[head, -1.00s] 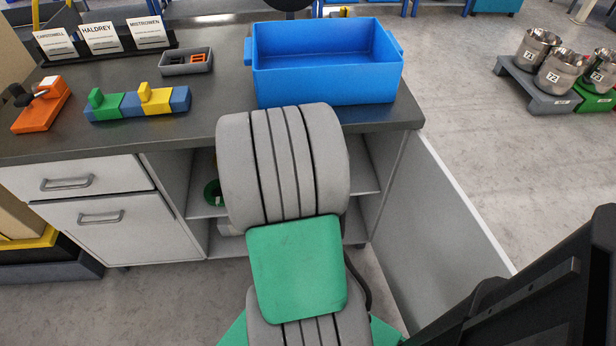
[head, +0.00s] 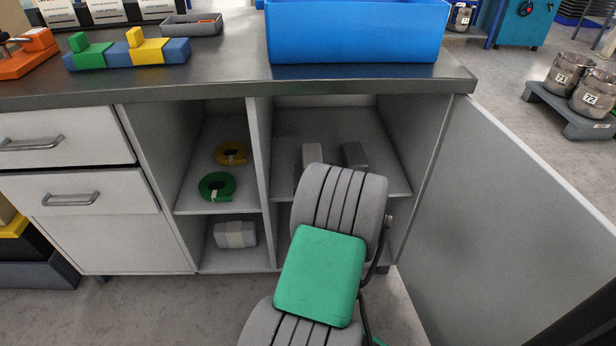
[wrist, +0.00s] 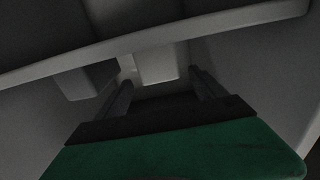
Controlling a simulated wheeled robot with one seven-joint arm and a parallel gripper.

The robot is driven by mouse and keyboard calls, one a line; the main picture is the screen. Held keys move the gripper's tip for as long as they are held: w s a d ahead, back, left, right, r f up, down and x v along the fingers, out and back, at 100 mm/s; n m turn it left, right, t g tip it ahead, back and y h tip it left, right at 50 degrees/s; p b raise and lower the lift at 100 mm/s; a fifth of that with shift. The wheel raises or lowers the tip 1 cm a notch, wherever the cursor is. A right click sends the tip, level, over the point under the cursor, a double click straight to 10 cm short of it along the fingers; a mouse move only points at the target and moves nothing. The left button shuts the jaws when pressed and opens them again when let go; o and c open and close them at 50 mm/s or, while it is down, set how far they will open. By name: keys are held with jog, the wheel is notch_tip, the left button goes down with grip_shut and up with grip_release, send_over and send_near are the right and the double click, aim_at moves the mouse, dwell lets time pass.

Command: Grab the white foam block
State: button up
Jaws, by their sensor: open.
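The white foam block appears to be the pale block (head: 313,156) on the upper shelf of the right cabinet compartment, partly hidden by my arm. In the wrist view a pale block (wrist: 155,65) shows between and beyond the fingers. My gripper (wrist: 161,80) is open, with a finger on each side of the view and nothing visibly held. The block looks apart from both fingers; the dim picture leaves the distance unclear. In the head view my gripper is hidden behind my own arm.
A darker grey block (head: 354,155) stands right of the pale one; it shows left in the wrist view (wrist: 75,85). A divider (head: 258,160) separates green tape (head: 216,186), yellow tape (head: 231,153) and a banded grey bundle (head: 236,235). An open door panel (head: 520,210) bounds the right.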

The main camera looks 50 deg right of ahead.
aim_at(311, 145)
jog(key=shift+x, duration=1)
jog(key=x, duration=0.5)
jog(key=shift+w+d+f, duration=0.15)
jog(key=shift+w+f, duration=0.05)
jog(key=shift+w, duration=0.1)
jog(key=shift+c, duration=0.2)
jog(key=c, duration=1.4)
